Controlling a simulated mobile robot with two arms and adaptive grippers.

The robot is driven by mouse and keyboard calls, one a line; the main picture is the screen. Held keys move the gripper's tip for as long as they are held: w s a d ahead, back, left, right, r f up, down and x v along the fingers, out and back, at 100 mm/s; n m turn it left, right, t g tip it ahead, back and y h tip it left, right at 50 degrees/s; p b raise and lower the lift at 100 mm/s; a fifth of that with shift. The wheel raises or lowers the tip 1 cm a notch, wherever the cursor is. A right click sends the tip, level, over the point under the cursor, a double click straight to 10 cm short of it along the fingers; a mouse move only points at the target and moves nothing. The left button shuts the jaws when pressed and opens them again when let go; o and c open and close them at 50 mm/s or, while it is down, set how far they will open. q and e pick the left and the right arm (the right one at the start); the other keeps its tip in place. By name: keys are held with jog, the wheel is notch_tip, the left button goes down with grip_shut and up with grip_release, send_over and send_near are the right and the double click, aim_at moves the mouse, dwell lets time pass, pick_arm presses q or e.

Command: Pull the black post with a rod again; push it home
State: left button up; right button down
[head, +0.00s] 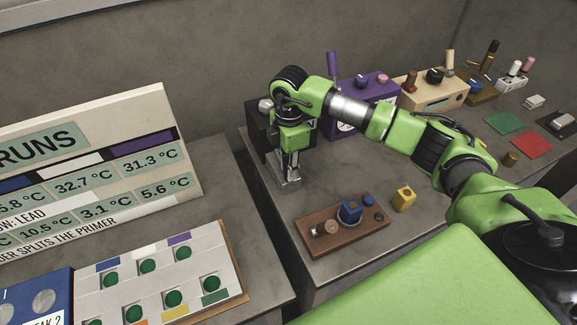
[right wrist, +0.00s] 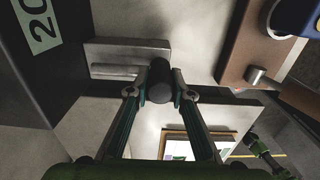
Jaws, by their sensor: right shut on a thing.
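My right gripper (head: 291,172) reaches down in front of a dark box (head: 262,130) at the left end of the counter, beside a grey metal block (head: 288,185). In the right wrist view, the gripper (right wrist: 161,92) is shut on a black round-ended post (right wrist: 160,78). The post stands beside the grey block (right wrist: 120,52), and the dark box (right wrist: 40,70) with a number label is to the left. The post's lower part is hidden. In the head view my arm and gripper cover the post.
A brown wooden base (head: 315,243) with a blue knob and a yellow block (head: 403,198) lie nearby on the counter. A purple box (head: 360,100) and a tan box (head: 430,92) stand behind my arm. A white panel (head: 200,255) with green buttons is at the left.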

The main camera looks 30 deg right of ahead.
jog(key=c, duration=2)
grip_release()
jog(key=shift+s+f, duration=0.15)
jog(key=shift+f, duration=0.1)
jog(key=shift+c, duration=0.2)
jog(key=shift+o, duration=1.3)
jog(key=shift+s+r, duration=0.2)
jog(key=shift+r, duration=0.1)
jog(key=shift+w, duration=0.2)
jog(key=shift+r, duration=0.35)
pick_arm(q)
jog(key=shift+w, duration=1.15)
pick_arm(e)
jog(key=r, duration=1.1)
jog(key=shift+s+r, duration=0.15)
jog(key=shift+s, duration=0.05)
